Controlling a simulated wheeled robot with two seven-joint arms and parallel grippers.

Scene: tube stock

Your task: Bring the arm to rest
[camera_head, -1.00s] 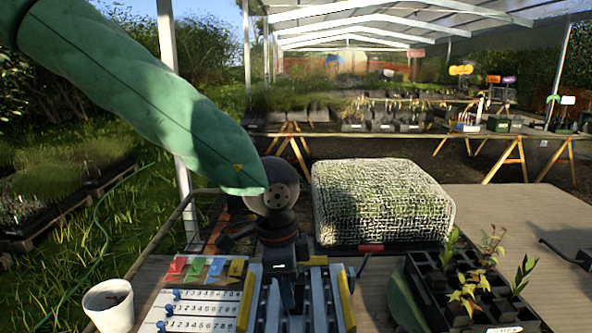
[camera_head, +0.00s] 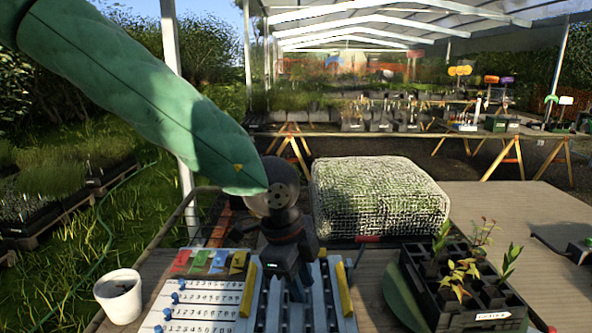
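My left arm, in a green sleeve, comes in from the upper left of the head view. Its dark gripper (camera_head: 298,290) points down over the ribbed grey tray (camera_head: 325,312) with yellow side bars. The fingers are dark and seen from behind, so I cannot tell whether they are open or shut, or whether anything is between them. My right gripper is not in view; a dark piece shows at the right edge, too little to identify.
A numbered white board (camera_head: 195,305) with blue pegs and coloured tags lies left of the tray. A white pot (camera_head: 119,297) stands at the left. A black seedling tray (camera_head: 455,318) stands at the right. A mesh-covered block (camera_head: 378,200) sits behind. The brown tabletop at right is mostly clear.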

